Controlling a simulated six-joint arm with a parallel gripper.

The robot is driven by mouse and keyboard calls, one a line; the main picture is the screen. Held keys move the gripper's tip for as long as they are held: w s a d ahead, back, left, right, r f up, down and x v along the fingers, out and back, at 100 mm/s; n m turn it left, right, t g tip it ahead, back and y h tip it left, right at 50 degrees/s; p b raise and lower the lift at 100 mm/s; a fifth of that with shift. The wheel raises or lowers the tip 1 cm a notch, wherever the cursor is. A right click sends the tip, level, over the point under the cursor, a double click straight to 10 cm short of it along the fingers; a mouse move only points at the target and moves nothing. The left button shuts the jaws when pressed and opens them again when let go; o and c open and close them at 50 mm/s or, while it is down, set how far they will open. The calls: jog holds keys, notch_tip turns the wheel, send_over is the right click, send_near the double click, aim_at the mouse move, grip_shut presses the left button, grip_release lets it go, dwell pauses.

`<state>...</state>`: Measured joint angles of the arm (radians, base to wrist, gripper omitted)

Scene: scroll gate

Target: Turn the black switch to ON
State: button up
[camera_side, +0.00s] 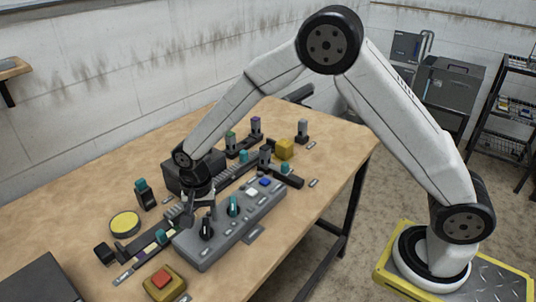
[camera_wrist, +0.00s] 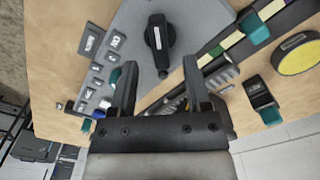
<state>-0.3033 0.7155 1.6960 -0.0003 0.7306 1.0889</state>
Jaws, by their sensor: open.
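The black switch (camera_wrist: 158,42) is a rotary knob on a grey control panel (camera_wrist: 195,25). In the wrist view it lies just beyond my open fingers, slightly above the gap between them. In the side view the black switch (camera_side: 206,228) stands at the left end of the grey panel (camera_side: 215,246). My gripper (camera_side: 199,203) is above and just behind the knob, fingers pointing down. In the wrist view my gripper (camera_wrist: 158,75) is open with nothing between the fingertips. I cannot read an ON label at the switch.
A teal switch (camera_side: 233,206) stands right of the black one, with white and blue buttons (camera_side: 265,182) further along. A red button on a yellow base (camera_side: 163,282) sits in front. A yellow disc (camera_side: 125,223) and a dark box (camera_side: 184,172) are behind.

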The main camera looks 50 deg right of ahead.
aim_at(205, 225)
jog(key=shift+f, duration=2.05)
grip_shut()
